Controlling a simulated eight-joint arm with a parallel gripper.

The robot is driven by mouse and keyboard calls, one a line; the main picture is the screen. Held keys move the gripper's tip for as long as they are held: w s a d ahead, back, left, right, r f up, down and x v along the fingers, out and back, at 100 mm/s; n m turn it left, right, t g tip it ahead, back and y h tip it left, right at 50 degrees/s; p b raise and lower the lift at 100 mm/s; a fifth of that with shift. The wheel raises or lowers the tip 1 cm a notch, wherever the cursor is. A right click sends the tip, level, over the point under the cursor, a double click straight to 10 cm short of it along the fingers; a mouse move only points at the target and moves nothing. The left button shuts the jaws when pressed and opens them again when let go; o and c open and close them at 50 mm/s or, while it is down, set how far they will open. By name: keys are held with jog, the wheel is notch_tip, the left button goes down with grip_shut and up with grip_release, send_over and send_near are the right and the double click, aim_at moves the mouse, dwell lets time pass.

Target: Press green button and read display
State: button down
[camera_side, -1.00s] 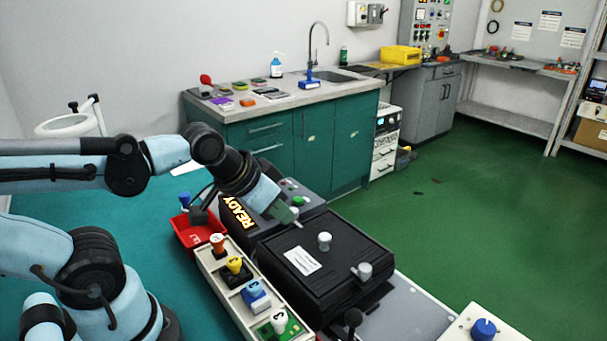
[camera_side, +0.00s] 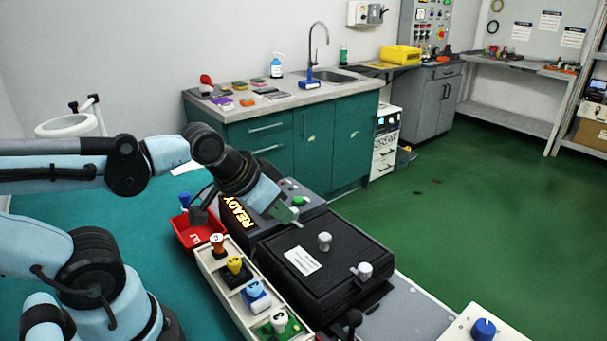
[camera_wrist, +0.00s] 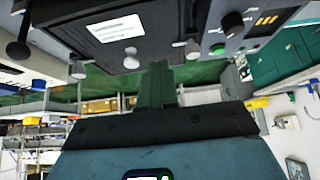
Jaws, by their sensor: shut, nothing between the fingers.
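The green button (camera_side: 300,201) is on the grey control panel, just beyond and to the right of my gripper in the side view. In the wrist view the green button (camera_wrist: 217,49) is up and right of the fingertips, beside a black knob (camera_wrist: 232,22). The display (camera_side: 238,214) shows "READY" in yellow letters on black. In the wrist view the display (camera_wrist: 267,20) shows only as small yellow marks, too small to read. My gripper (camera_side: 294,222) is shut and empty, pointing down close to the panel. Its fingers (camera_wrist: 157,70) look apart from the button in the wrist view.
A black lidded box (camera_side: 330,265) with a label and knobs stands in front of the panel. A pale tray (camera_side: 222,278) with several coloured plugs and a red bin (camera_side: 188,236) lie to the left. A teal counter (camera_side: 270,145) is behind.

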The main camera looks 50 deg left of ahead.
aim_at(295, 200)
jog(key=w+a+r+n, duration=0.1)
jog(key=w, duration=0.1)
jog(key=w+a+r+n, duration=0.1)
jog(key=w+a+n, duration=0.2)
jog(key=n, duration=0.1)
jog(key=shift+w+a+r+t+y, duration=0.25)
jog(key=shift+w+r+t+y, duration=0.05)
jog(key=shift+w+r+t, duration=0.1)
jog(key=w+a+r+n+t+y, duration=0.1)
jog(key=w+a+n, duration=0.4)
jog(key=a+n, duration=0.1)
jog(key=shift+w+a+r, duration=0.3)
jog(key=shift+a+r, duration=0.05)
jog(key=shift+f, duration=0.1)
jog(key=shift+f, duration=4.35)
jog(key=shift+f, duration=0.1)
jog(key=shift+f, duration=0.3)
